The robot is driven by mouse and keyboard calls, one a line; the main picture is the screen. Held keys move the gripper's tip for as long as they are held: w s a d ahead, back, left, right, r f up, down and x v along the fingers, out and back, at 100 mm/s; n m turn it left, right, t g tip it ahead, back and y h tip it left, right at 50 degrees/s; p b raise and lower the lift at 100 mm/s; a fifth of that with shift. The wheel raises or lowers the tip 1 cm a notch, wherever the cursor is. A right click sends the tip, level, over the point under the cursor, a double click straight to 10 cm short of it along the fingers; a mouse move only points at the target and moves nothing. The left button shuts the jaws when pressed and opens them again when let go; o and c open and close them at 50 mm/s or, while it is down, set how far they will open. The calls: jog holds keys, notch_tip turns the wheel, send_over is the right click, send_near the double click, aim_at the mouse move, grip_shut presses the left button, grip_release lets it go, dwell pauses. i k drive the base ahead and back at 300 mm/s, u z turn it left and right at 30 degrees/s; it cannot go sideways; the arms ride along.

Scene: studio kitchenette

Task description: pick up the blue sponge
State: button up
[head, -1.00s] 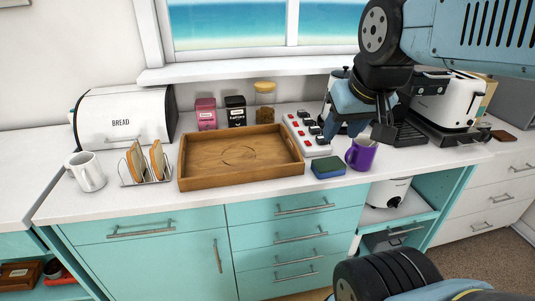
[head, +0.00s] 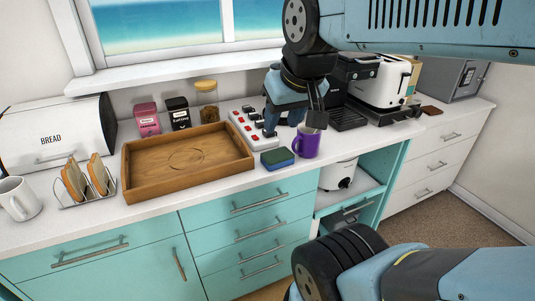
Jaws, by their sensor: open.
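The blue sponge (head: 277,157) has a green top and lies flat near the front edge of the white counter, right of the wooden tray and just left of the purple mug (head: 306,143). My gripper (head: 294,118) points down above the counter, behind and slightly to the right of the sponge in the head view. Its jaws are open and empty. It is apart from the sponge, and one dark finger overlaps the view just behind the mug.
The wooden tray (head: 130,183) stands left of the sponge. A power strip (head: 247,130) with red switches lies behind it. A toast rack (head: 87,187) and a white mug (head: 18,199) are at the left. A coffee machine and toaster (head: 378,80) stand at the right. The counter's front strip is clear.

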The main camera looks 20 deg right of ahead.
aim_at(281, 157)
jog(key=u, duration=1.45)
jog(key=k, duration=1.3)
jog(key=z, duration=1.4)
jog(key=i, duration=1)
